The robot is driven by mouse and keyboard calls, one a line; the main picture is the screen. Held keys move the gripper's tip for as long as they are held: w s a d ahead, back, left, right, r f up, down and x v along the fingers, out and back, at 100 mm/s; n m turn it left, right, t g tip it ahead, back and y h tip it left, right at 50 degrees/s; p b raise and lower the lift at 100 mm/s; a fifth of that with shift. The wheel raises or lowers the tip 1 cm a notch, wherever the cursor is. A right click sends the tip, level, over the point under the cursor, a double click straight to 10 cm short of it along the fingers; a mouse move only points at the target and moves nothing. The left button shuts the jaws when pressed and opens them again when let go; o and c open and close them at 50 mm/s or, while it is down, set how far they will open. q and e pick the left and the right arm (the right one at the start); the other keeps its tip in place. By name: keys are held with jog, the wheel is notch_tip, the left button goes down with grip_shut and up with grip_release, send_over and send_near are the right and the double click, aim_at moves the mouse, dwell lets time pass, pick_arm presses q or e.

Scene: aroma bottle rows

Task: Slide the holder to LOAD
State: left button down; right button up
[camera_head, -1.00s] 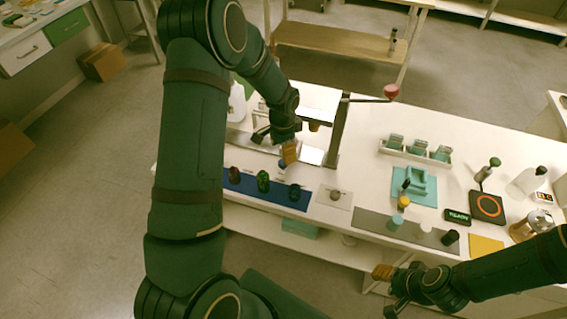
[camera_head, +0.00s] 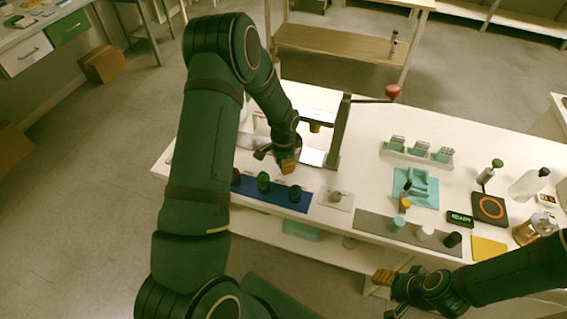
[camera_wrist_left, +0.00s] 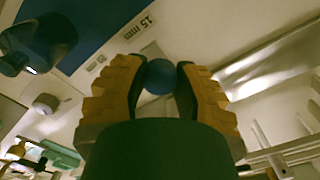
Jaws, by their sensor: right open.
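The holder's blue round knob (camera_wrist_left: 159,77) sits between the two yellow-ridged fingers of my left gripper (camera_wrist_left: 161,88) in the left wrist view. The dark pads flank it closely; I cannot tell whether they press on it. In the head view my left gripper (camera_head: 276,160) is low at the press station, and it hides the knob. A bright metal plate (camera_head: 312,157) shows just right of it. No LOAD mark is readable. My right gripper (camera_head: 388,288) is open and empty at the table's front edge.
A blue mat (camera_head: 272,196) with dark bottles lies in front of my left gripper. The press post (camera_head: 340,130) with its red-knobbed lever (camera_head: 393,92) stands to the right. A teal holder (camera_head: 418,185) and a white rack (camera_head: 415,155) are farther right.

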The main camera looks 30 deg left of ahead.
pick_arm(q)
jog(key=s+a, duration=0.1)
jog(key=a, duration=0.6)
jog(key=s+a, duration=0.1)
jog(key=a, duration=0.2)
jog(key=shift+s+a, duration=0.3)
jog(key=shift+a, duration=0.05)
jog(key=c, duration=0.6)
grip_release()
jog(key=shift+r, duration=0.1)
notch_tip(320, 180, up, 12)
jog(key=shift+f, duration=0.1)
